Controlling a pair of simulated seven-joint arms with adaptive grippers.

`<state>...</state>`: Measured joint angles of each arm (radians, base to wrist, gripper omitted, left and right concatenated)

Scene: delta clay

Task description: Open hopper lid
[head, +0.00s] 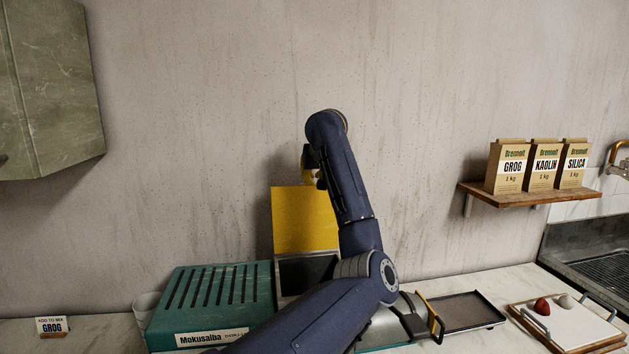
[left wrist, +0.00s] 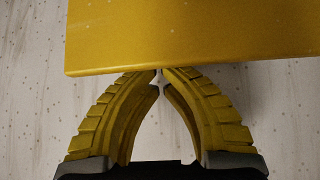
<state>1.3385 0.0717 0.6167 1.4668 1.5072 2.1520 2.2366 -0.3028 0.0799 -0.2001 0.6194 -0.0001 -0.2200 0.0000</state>
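The yellow hopper lid (head: 298,218) stands raised, nearly upright, behind the dark open mouth of the hopper (head: 308,272) on the teal machine (head: 218,292). My left gripper (head: 309,174) is near the lid's top edge, partly hidden by my own arm. In the left wrist view, the lid (left wrist: 190,35) fills the top of the picture. There my left gripper's yellow fingers (left wrist: 160,74) are drawn together, tips almost touching, right at the lid's edge. Nothing shows held between them; whether they touch the lid I cannot tell. My right gripper is out of view.
Bags of grog (head: 508,167), kaolin (head: 543,165) and silica (head: 573,165) stand on a wall shelf. A card reading "Add to mix grog" (head: 52,326) stands at left near a white cup (head: 147,306). A tray (head: 465,312) and a white board (head: 568,324) lie right.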

